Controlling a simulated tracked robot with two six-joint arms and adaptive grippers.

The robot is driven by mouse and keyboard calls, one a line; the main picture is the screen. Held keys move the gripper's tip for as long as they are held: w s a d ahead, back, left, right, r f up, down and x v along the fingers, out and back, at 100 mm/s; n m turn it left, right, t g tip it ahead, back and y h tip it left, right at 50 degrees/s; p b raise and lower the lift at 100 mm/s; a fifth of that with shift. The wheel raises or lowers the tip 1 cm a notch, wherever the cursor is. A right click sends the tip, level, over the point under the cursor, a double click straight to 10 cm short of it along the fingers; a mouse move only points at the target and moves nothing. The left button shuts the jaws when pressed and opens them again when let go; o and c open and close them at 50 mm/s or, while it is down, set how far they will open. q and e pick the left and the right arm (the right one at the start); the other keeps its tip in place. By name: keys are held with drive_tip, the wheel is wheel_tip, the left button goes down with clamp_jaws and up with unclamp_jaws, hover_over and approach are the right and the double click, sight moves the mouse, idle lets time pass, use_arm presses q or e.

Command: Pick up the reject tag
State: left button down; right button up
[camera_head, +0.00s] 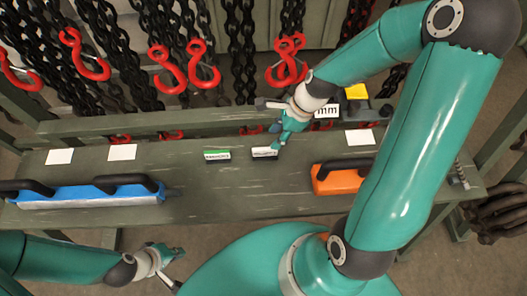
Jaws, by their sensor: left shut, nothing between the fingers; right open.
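Two small dark tags with labels stand near the middle of the bench. One tag (217,156) has a green strip above its white label. The other tag (264,153), just to its right, has a plain white label. The print is too small to read, so I cannot tell which is the reject tag. My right gripper (274,130) is open, just above and behind the white-labelled tag. A fingertip overlaps that tag's right end in view; contact is unclear. My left gripper (172,264) is shut and empty, below the bench's front edge in the picture.
A blue tool (90,195) with black handles lies at the bench's left, and an orange one (342,179) at right. White cards (122,152) lie along the back. Black chains with red hooks (171,69) hang behind. The bench (215,195) is clear in front of the tags.

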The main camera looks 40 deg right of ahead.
sight(267, 149)
drive_tip(key=x, duration=0.4)
drive_tip(key=shift+a+b, duration=0.15)
drive_tip(key=shift+b, duration=0.2)
drive_tip(key=b+x, duration=0.1)
drive_tip(key=x, duration=0.3)
drive_tip(key=shift+s+a, duration=0.1)
drive_tip(key=shift+a, duration=0.05)
drive_tip(key=shift+c, duration=0.2)
clamp_jaws()
